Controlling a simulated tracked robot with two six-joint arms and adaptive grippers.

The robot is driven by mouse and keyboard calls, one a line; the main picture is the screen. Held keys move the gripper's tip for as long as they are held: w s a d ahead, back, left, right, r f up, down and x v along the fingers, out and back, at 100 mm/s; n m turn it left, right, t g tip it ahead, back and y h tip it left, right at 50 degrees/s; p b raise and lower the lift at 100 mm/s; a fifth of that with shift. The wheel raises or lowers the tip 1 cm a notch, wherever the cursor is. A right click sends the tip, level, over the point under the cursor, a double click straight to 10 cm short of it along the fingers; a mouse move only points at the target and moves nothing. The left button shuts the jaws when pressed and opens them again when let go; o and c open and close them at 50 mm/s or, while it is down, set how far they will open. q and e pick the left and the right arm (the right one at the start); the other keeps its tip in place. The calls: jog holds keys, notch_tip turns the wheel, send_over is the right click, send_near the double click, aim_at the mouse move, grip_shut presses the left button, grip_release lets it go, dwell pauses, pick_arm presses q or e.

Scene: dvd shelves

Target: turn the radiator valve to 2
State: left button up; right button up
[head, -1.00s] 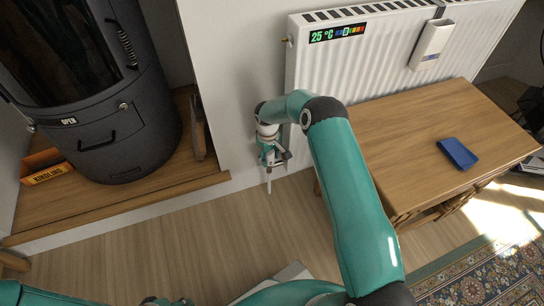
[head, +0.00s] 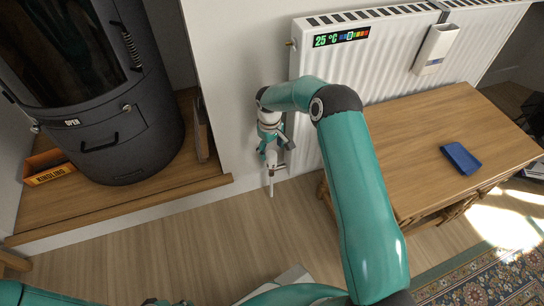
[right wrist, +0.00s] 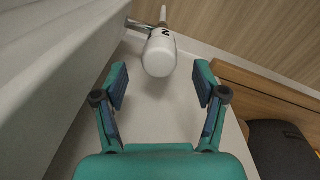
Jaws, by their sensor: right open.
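The radiator valve (right wrist: 159,53) is a white cylindrical head with a dark mark, partly readable, on its side. It sits on a metal fitting with a white pipe beyond it. My right gripper (right wrist: 160,85) is open and empty, its two fingers spread either side of the line to the valve. The valve head is just beyond the fingertips, not between them. In the head view my right gripper (head: 272,146) hangs at the radiator's lower left corner and hides much of the valve. The white radiator (head: 312,80) carries a 25 °C display. My left gripper is not clearly in view.
A black stove (head: 110,110) stands on a wooden platform at left. Bare floor (head: 190,225) lies in front of the wall.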

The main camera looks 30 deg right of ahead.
aim_at(271, 155)
notch_tip(271, 155, up, 5)
jog(key=shift+a+r, duration=0.1)
dwell(0.6)
jog(key=s+a+f+m+y, duration=0.15)
jog(key=s+a+f, duration=0.25)
jog(key=s+a, duration=0.5)
jog(key=s+a+f+g+y, duration=0.15)
jog(key=s+a+f, duration=0.35)
jog(key=s, duration=0.6)
jog(key=s+a+f+m+y, duration=0.1)
jog(key=s+a+f+y, duration=0.15)
jog(key=s+a, duration=0.7)
notch_tip(271, 155, up, 37)
jog(key=w+d+m+t+h+p, duration=0.1)
jog(key=t+p, duration=0.1)
jog(key=p, duration=3.5)
jog(key=shift+w+d+f+p, duration=0.15)
jog(key=shift+w+d+p, duration=0.05)
jog(key=shift+w+p, duration=0.1)
